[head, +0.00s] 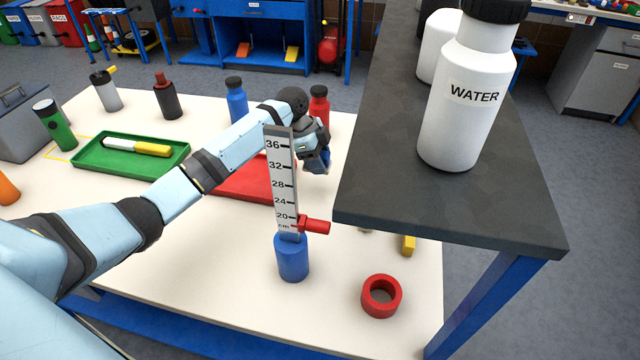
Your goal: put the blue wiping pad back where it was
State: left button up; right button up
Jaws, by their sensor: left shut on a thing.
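My left gripper (317,161) is at the end of my arm, above the table behind the scale post and beside the dark raised shelf. It is shut on a dark blue thing, which looks like the blue wiping pad (319,163); the wrist and fingers hide most of it. The red tray (235,184) lies below and left of the gripper, partly behind my arm. I cannot tell how high the pad is above the table. My right gripper is not in view.
A scale post (280,185) with a blue base (293,259) and red slider (313,225) stands in front. A red ring (369,297) lies near it. The dark shelf (430,212) overhangs the right, bearing a water bottle (464,120). A green tray (95,165) and several bottles stand left.

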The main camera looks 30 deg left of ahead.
aim_at(325, 192)
pick_arm(q)
notch_tip(325, 192, down, 8)
jog(key=shift+f+b, duration=0.2)
jog(key=shift+b, duration=0.1)
jog(key=o, duration=0.8)
jog(key=shift+f, duration=0.1)
jog(key=shift+o, duration=0.2)
jog(key=v, duration=1.2)
jog(key=shift+p, duration=0.45)
jog(key=shift+r, duration=0.2)
